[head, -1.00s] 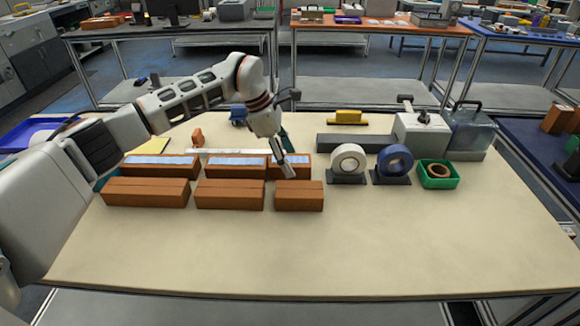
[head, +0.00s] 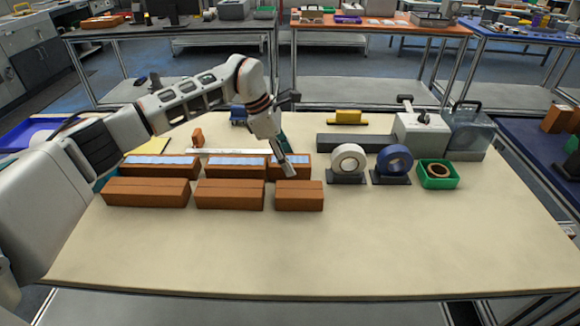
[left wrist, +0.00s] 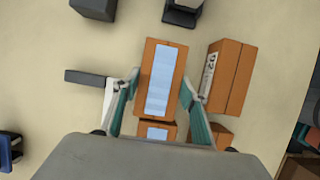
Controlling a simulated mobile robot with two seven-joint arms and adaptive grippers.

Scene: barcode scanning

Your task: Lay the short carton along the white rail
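A short brown carton (head: 301,167) with a pale label on top stands at the right end of the back row. In the left wrist view this carton (left wrist: 163,80) lies between the fingers. My left gripper (left wrist: 160,80) is open, with one finger along each long side; a narrow gap shows on the left, and contact on the right cannot be told. In the head view the gripper (head: 286,167) partly hides the carton. The white rail (head: 228,151) lies behind the back row; its right end is hidden by the gripper. My right gripper is not in view.
Two longer labelled cartons (head: 237,167) stand left of it. Three unlabelled cartons (head: 299,196) form the front row. Tape dispensers (head: 347,163) and a green tray (head: 438,183) stand to the right. A dark bar (left wrist: 86,77) lies by the rail. The front table is clear.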

